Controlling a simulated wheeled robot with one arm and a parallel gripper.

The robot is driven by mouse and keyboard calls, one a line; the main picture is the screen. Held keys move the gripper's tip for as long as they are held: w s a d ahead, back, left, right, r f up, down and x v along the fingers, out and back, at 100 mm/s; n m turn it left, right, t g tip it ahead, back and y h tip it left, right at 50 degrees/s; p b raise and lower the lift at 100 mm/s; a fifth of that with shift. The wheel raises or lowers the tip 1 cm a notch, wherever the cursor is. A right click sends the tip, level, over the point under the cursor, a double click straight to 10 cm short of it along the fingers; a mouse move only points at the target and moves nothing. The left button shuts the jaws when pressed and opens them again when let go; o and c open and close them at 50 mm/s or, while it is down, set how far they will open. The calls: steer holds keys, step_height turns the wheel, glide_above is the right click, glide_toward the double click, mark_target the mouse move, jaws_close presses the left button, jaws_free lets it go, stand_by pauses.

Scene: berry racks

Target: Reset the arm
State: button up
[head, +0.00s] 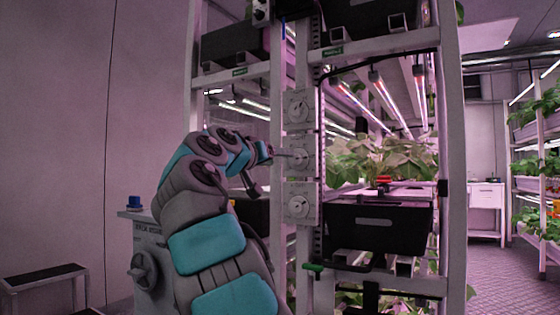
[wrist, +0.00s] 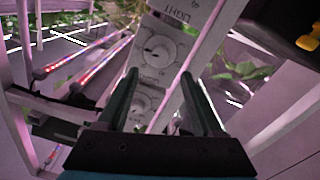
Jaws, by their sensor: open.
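My gripper (wrist: 159,75) is open, with its two dark fingers apart and nothing between them. In the wrist view, a pale control panel (wrist: 172,22) marked "LIGHT" lies beyond the fingers. A round dial (wrist: 160,50) on it shows between the fingertips, with a lower dial (wrist: 143,100) behind them. In the head view, my grey and teal arm reaches up to the rack post, and its end is close in front of the middle dial panel (head: 301,157). Whether the fingers touch the panel cannot be told. An upper dial (head: 299,110) and a lower dial (head: 298,204) sit above and below.
A metal rack (head: 452,150) holds leafy plants (head: 380,160) and a black crate (head: 378,229) right of the panels. A grey cabinet (head: 150,255) with a blue knob stands left of my arm. A low bench (head: 45,275) is at far left. Floor is clear at right.

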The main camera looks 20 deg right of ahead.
stand_by(0.3)
steer(key=s+d+f+n+g+y+p, duration=0.1)
steer(key=s+f+g+y, duration=0.15)
steer(key=s+f, duration=0.55)
steer(key=s+f+n+g+y+p, duration=0.1)
steer(key=s+f+n+g+y, duration=0.2)
steer(key=f, duration=0.9)
steer(key=s+d+f+g+y+p, duration=0.1)
steer(key=s+f+y, duration=0.1)
steer(key=s+f, duration=0.6)
steer(key=s+a+f+n+g+y, duration=0.1)
steer(key=s+a+f+g+y, duration=0.1)
steer(key=s+a+f, duration=0.3)
steer(key=s+a+f+n+g+y, duration=0.1)
steer(key=s+a+f, duration=0.4)
steer(key=s+f, duration=0.6)
steer(key=s+a+f+n+g+y+p, duration=0.1)
steer(key=s+a+f+g+y, duration=0.2)
steer(key=s+f, duration=0.5)
steer(key=s+a+y, duration=0.1)
steer(key=s+a, duration=0.1)
steer(key=s, duration=0.2)
steer(key=shift+a+f, duration=0.35)
steer(key=shift+a, duration=0.05)
